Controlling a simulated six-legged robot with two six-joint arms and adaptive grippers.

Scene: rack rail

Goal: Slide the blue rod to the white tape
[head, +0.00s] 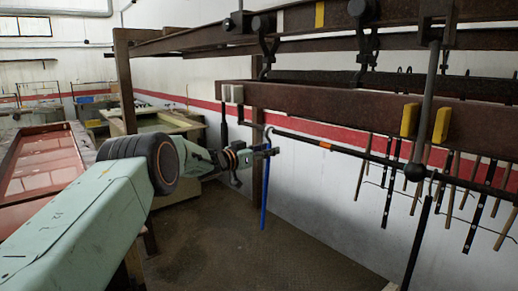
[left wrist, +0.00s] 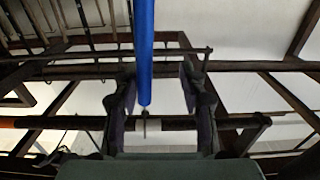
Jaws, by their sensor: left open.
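The blue rod (head: 264,205) hangs nearly upright from a hook on the thin dark rail (head: 345,151). It also shows in the left wrist view (left wrist: 145,50), seen from below. My left gripper (head: 268,151) is at the rod's upper part, below the hook. In the left wrist view my left gripper (left wrist: 158,95) has its fingers apart, with the rod between them and no clear grip on it. A white band (left wrist: 178,124), likely the tape, shows on the rail close to the hook. The hook overlaps its left part in that view; exact contact is unclear. My right gripper is not in view.
Several other dark and wooden rods (head: 392,185) hang to the right. A heavy rusty beam (head: 340,108) with yellow blocks (head: 410,120) runs above the rail. A rack post (head: 257,170) stands behind the gripper. Open floor (head: 215,240) lies below.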

